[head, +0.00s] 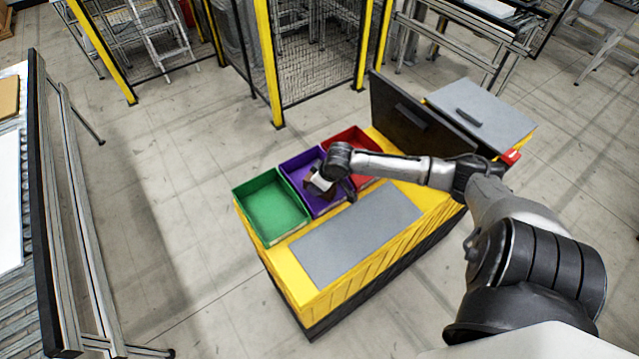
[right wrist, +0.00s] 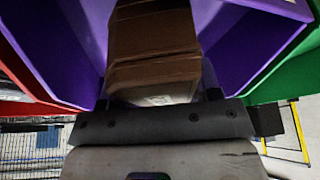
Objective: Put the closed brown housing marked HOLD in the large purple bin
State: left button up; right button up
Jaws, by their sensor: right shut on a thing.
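The brown housing (right wrist: 155,45) is between the fingers of my right gripper (right wrist: 158,88) in the right wrist view. It looks like a closed brown block with a pale patch on its near end; no HOLD marking is readable. The purple bin (head: 296,168) stands between the green and red bins in the head view. My right gripper (head: 322,186) is over the purple bin, shut on the housing, and my wrist hides part of the bin. Purple bin walls (right wrist: 245,40) surround the housing in the right wrist view. I cannot tell whether the housing touches the bin. My left gripper is not in view.
The green bin (head: 272,207) is left of the purple bin, and the red bin (head: 350,143) is right of it, partly behind my arm. A grey panel (head: 357,235) lies on the yellow bench in front. A dark upright panel (head: 408,115) stands behind my forearm.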

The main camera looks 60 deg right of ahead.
jog(key=shift+f, duration=0.65)
jog(key=shift+f, duration=0.1)
jog(key=o, duration=1)
